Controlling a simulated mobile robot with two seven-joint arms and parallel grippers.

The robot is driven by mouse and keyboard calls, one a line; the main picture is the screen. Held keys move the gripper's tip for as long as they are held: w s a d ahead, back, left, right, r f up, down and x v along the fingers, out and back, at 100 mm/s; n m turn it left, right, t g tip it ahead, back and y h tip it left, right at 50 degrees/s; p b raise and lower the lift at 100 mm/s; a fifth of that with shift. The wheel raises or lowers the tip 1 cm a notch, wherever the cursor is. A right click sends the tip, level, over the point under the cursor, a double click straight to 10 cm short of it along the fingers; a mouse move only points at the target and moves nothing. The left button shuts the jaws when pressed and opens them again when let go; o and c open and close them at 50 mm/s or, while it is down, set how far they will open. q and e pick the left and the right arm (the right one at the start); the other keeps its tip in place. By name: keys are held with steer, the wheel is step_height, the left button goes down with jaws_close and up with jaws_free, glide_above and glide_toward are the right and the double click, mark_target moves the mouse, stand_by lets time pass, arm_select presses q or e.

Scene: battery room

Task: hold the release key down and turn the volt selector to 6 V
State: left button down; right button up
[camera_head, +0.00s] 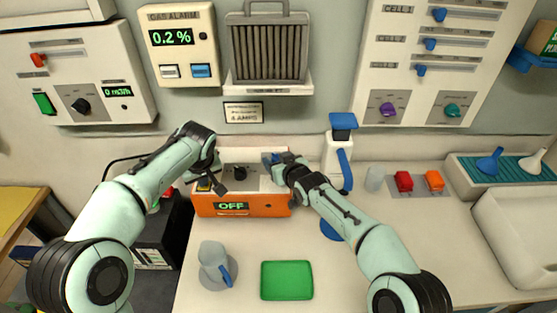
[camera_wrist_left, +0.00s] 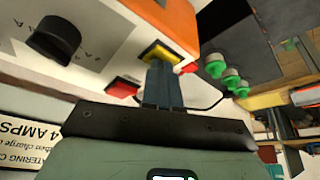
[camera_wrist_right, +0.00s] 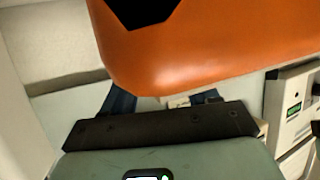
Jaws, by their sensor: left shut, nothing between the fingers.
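The orange charger (camera_head: 212,205) stands against the wall, with a pale top panel and a display reading OFF (camera_head: 231,206). A black knob (camera_head: 240,173), seemingly the volt selector, sits mid-panel; it also shows in the left wrist view (camera_wrist_left: 54,38) with marks around it. My left gripper (camera_head: 207,181) is shut and empty. Its fingertips (camera_wrist_left: 162,68) are at a yellow key (camera_wrist_left: 165,50), apparently touching it; how far it is pressed cannot be told. My right gripper (camera_head: 272,162) is at the charger's right end, its fingers (camera_wrist_right: 163,100) apart, with nothing clearly between them.
A blue and white stand (camera_head: 341,150) is close to my right arm. Wall panels hang behind.

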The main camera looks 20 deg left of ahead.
steer(key=shift+d, duration=0.1)
arm_select(q)
steer(key=shift+f, duration=0.1)
arm_select(e)
steer(key=shift+s+d+r, duration=0.2)
steer(key=v, duration=1.1)
steer(key=shift+s+d, duration=0.1)
steer(key=v, duration=1.2)
steer(key=shift+r, duration=0.1)
arm_select(q)
steer(key=shift+w+r+p, duration=0.1)
steer(key=shift+r+p, duration=1.4)
steer(key=shift+r, duration=0.95)
arm_select(e)
steer(key=r, duration=0.3)
steer(key=shift+w+r, duration=0.35)
steer(key=shift+w, duration=0.05)
